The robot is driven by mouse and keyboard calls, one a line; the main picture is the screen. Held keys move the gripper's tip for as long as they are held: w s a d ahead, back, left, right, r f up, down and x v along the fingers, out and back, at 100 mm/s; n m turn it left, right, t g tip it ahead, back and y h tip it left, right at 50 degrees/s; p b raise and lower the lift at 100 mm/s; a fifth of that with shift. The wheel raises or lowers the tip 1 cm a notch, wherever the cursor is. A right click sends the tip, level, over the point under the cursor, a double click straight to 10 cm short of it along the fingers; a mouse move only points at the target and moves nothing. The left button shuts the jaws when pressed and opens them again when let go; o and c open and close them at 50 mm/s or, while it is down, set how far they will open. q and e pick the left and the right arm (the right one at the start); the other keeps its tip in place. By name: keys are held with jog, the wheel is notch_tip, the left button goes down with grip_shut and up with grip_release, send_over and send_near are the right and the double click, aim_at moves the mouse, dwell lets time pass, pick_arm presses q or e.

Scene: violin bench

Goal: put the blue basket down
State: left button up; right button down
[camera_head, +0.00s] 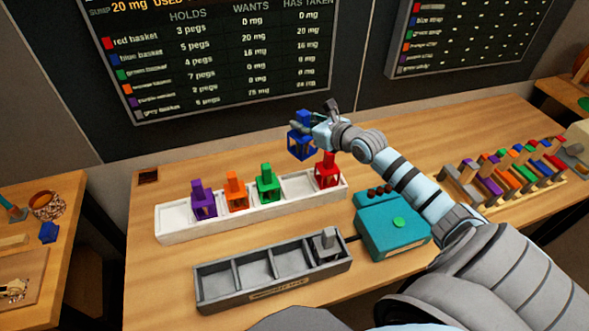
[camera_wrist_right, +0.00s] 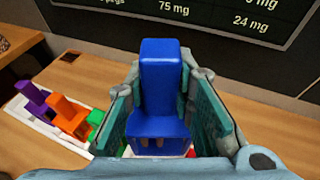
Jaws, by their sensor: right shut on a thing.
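The blue basket (camera_head: 301,147) is held in the air by my right gripper (camera_head: 308,122), above the far side of the white tray (camera_head: 170,230). In the right wrist view the basket's blue handle block (camera_wrist_right: 160,80) stands between the two fingers (camera_wrist_right: 160,110), which are shut on it. The basket looks roughly upright. In the white tray stand a purple basket (camera_head: 203,203), an orange basket (camera_head: 235,192), a green basket (camera_head: 267,184) and a red basket (camera_head: 327,173). The slot between green and red is empty. My left gripper is not in view.
A dark grey tray (camera_head: 225,292) in front holds a grey basket (camera_head: 326,246) in its right end; its other compartments are empty. A teal device (camera_head: 392,233) with a green button stands beside it. A rack of coloured blocks (camera_head: 505,172) is at right. Boards (camera_head: 210,60) stand behind.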

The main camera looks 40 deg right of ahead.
aim_at(304, 136)
jog(key=f, duration=0.3)
jog(key=shift+s+a+f, duration=0.15)
jog(key=shift+s+a, duration=0.1)
jog(key=shift+a, duration=0.1)
jog(key=f+b, duration=0.1)
jog(key=f, duration=0.1)
jog(key=f+b, duration=0.1)
jog(key=f, duration=0.1)
jog(key=f+b, duration=0.1)
jog(key=f, duration=0.1)
jog(key=shift+s+a+f+b, duration=0.15)
jog(key=shift+s+a+b, duration=0.05)
jog(key=shift+a+b, duration=0.2)
notch_tip(304, 136, down, 6)
jog(key=b, duration=0.4)
jog(key=shift+s+a, duration=0.15)
jog(key=c, duration=1.8)
grip_release()
jog(key=shift+o, duration=1.4)
jog(key=shift+f, duration=0.15)
jog(key=shift+o, duration=0.6)
jog(key=shift+f, duration=0.15)
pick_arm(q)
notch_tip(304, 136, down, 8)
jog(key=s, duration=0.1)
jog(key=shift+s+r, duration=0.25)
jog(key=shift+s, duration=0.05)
pick_arm(e)
jog(key=shift+w+d, duration=0.25)
jog(key=shift+w, duration=0.05)
